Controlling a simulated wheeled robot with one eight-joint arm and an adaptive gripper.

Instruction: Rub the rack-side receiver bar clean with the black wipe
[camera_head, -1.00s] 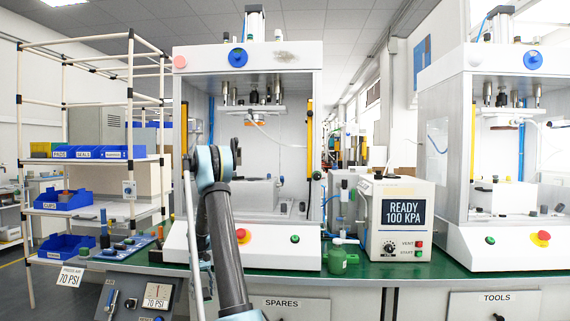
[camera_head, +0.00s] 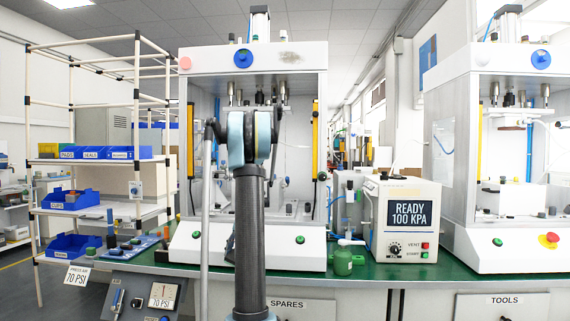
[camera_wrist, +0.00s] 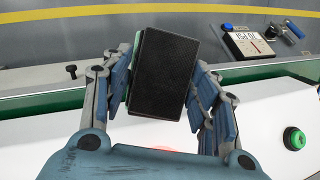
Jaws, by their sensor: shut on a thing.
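In the wrist view my gripper (camera_wrist: 164,80) is shut on a black, flat, rectangular wipe (camera_wrist: 165,60) with a green edge on its left side. The wipe is above the front edge of the press's white base. A yellow upright bar (camera_head: 190,125) at the left of the press opening, on the rack side, appears to be the receiver bar. It is not seen in the wrist view, and the wipe is not seen touching it. In the head view my arm stands in front of the press and hides the gripper and wipe.
The middle press (camera_head: 300,62) has a grey smudge on its top panel and another yellow bar (camera_head: 316,130) at right. The shelf rack (camera_head: 138,110) with blue bins stands left. The gauge panel (camera_wrist: 248,43) lies below the bench edge. A READY display box (camera_head: 405,215) stands right.

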